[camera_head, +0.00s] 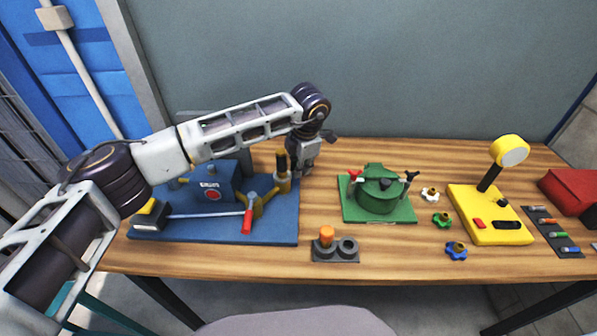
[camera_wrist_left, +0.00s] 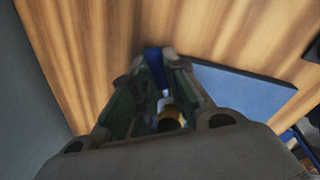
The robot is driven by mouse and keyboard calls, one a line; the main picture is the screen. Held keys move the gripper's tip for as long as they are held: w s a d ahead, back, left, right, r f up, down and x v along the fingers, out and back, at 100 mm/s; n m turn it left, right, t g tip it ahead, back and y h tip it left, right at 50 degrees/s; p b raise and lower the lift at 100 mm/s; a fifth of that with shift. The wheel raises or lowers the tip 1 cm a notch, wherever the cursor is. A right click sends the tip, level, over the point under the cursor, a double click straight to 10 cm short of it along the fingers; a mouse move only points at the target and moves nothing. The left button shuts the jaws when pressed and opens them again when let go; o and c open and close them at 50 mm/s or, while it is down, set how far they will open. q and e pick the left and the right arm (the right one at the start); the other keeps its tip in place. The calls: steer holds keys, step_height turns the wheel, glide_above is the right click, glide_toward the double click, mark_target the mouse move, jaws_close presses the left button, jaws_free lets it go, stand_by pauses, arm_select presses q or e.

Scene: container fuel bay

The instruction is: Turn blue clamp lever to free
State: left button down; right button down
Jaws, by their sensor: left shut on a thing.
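My left gripper (camera_head: 303,165) reaches down at the right back edge of the blue base plate (camera_head: 272,228), beside a mustard clamp post with a dark top (camera_head: 282,170). In the left wrist view the fingers (camera_wrist_left: 160,72) are closed around a blue piece (camera_wrist_left: 153,58), the clamp lever's grip, which shows between and past the fingertips. The head view does not clearly show this lever, as the gripper covers it. A yellow part (camera_wrist_left: 170,117) shows below the fingers. My right gripper is not in view.
The blue plate bears a blue pump body (camera_head: 212,187) and a red-handled rod (camera_head: 247,221). To the right are a green fixture (camera_head: 378,196), loose knobs (camera_head: 441,220) and a yellow device (camera_head: 487,214). A dark block with an orange plug (camera_head: 335,250) stands in front. Bare wood lies between.

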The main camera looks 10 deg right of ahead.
arm_select(q)
steer(key=shift+w+a+n+b, duration=0.1)
steer(key=shift+w+n+b, duration=0.5)
steer(key=shift+n, duration=0.3)
steer(key=shift+w+a+n+b, duration=0.2)
steer(key=shift+n+b, duration=0.2)
steer(key=shift+n, duration=0.3)
steer(key=shift+w+a+n+y, duration=0.1)
steer(key=shift+n+y, duration=0.2)
steer(key=c, duration=1.5)
jaws_free()
steer(key=shift+o, duration=0.4)
steer(key=shift+r, duration=0.8)
steer(key=v, duration=1)
steer(key=shift+r, duration=0.2)
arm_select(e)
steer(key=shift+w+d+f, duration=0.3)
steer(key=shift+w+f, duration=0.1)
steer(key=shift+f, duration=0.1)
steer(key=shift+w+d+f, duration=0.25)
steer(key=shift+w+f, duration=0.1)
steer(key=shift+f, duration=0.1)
